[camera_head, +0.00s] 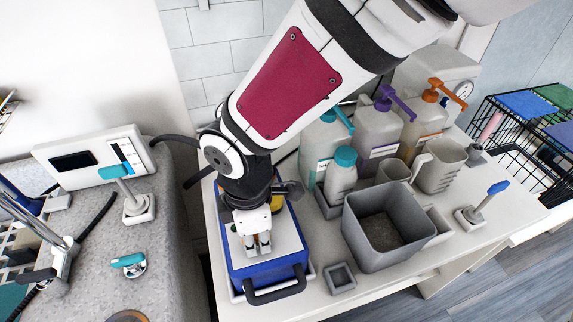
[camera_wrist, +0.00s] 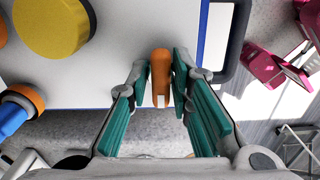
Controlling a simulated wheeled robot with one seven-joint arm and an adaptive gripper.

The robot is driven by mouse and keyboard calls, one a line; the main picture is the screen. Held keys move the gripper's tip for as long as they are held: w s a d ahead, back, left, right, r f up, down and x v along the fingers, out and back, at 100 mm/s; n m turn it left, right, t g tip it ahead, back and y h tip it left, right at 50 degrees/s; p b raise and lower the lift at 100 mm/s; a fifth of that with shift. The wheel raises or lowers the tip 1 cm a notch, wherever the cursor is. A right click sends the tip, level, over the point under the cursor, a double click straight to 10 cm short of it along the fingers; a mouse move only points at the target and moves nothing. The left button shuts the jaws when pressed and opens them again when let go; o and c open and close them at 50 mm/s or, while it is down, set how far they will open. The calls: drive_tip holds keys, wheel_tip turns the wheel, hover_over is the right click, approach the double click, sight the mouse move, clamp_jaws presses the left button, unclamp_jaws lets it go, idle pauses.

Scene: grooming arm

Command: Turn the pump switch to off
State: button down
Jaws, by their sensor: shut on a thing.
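The pump is a blue box with a pale top (camera_head: 285,232) on the white counter. In the wrist view its pale top (camera_wrist: 115,60) carries a narrow orange switch lever (camera_wrist: 160,72). My gripper (camera_head: 257,243) points down over this top. In the wrist view the teal-padded fingers of my gripper (camera_wrist: 161,75) stand on either side of the lever and are shut on it. In the head view my gripper hides the lever. I see no off marking.
A yellow round knob (camera_wrist: 55,22) and a blue-and-orange fitting (camera_wrist: 18,108) are left in the wrist view. Right of the pump stand a grey bin (camera_head: 352,232), a small square tray (camera_head: 340,278) and a teal-capped bottle (camera_head: 340,178). A black handle (camera_head: 276,290) is at the pump's front.

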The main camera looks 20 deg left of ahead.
sight(256, 237)
drive_tip(key=shift+d+m, duration=0.1)
drive_tip(key=shift+m, duration=1.3)
drive_tip(key=shift+m, duration=0.9)
drive_tip(key=c, duration=1.5)
unclamp_jaws()
drive_tip(key=shift+m, duration=0.3)
drive_tip(key=shift+r, duration=0.1)
drive_tip(key=shift+r+p, duration=2.75)
drive_tip(key=shift+r, duration=1.15)
